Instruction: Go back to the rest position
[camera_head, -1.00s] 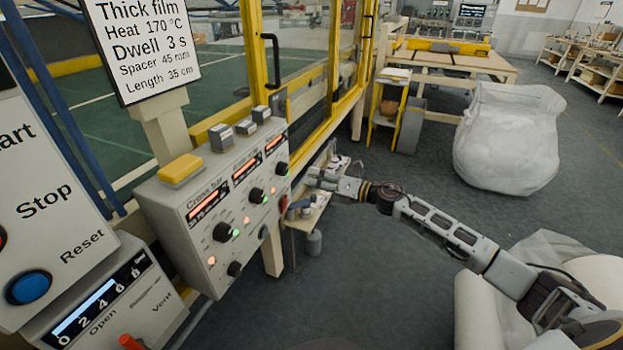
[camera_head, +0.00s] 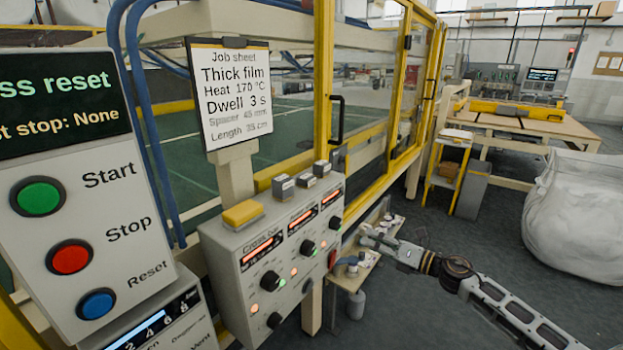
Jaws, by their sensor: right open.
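My right arm comes in from the lower right, and my right gripper (camera_head: 368,238) is open with nothing seen between its fingers. It is just right of the grey control box (camera_head: 226,262), in front of a small shelf (camera_head: 352,278) with small items on it. I see a gap in the picture between the gripper and the box, but cannot judge its depth. My left gripper is not in view.
A panel (camera_head: 130,195) with green, red and blue buttons stands close at the left. A job sheet (camera_head: 236,95) is above the control box. A yellow-framed machine guard (camera_head: 324,90) runs behind. A large white bag (camera_head: 580,215) stands at the right; grey floor between is clear.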

